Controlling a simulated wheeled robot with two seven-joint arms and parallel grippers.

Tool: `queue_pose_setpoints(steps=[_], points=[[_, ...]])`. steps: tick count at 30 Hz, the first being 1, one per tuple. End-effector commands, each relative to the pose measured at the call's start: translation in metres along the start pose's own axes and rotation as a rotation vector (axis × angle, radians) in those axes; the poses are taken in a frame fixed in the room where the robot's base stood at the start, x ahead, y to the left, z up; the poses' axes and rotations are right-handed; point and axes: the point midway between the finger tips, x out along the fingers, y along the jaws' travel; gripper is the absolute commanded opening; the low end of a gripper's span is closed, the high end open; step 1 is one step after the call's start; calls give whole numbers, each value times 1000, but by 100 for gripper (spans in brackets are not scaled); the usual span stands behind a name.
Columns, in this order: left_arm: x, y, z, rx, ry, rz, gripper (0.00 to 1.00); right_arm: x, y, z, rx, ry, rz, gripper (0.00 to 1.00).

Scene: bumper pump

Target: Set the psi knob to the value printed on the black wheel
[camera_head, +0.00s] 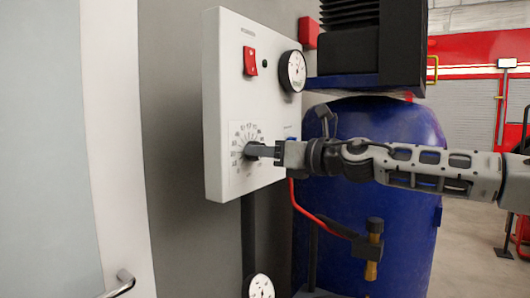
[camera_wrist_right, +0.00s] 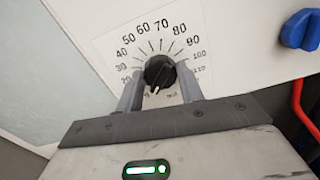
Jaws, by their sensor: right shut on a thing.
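The psi knob (camera_wrist_right: 160,72) is round and black, at the centre of a printed dial (camera_wrist_right: 140,45) on a white panel. A white mark on the knob points down, slightly left, towards the low end near the bottom of the scale. The dial numbers run clockwise, with 50, 60 and 70 at the top. My right gripper (camera_wrist_right: 160,88) has one finger on each side of the knob and is shut on it. In the head view the right gripper (camera_head: 268,152) reaches the dial from the right. I see no black wheel with a printed value. My left gripper is not in view.
The white panel (camera_head: 222,100) carries a red switch (camera_head: 250,61) and a round gauge (camera_head: 292,71). A blue tank (camera_head: 405,235) stands behind my right arm. A blue knob (camera_wrist_right: 300,30) sits right of the dial. A red hose (camera_head: 312,213) hangs below the panel.

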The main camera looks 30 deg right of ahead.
Motion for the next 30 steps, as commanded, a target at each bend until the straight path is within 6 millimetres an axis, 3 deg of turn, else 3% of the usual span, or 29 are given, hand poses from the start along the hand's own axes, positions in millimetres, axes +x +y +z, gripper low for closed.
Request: queue_pose_setpoints(steps=[8,30], points=[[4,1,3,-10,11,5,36,0,-1,-2,148,0,0,14],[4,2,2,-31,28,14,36,0,-1,-1,844,3,1,14]])
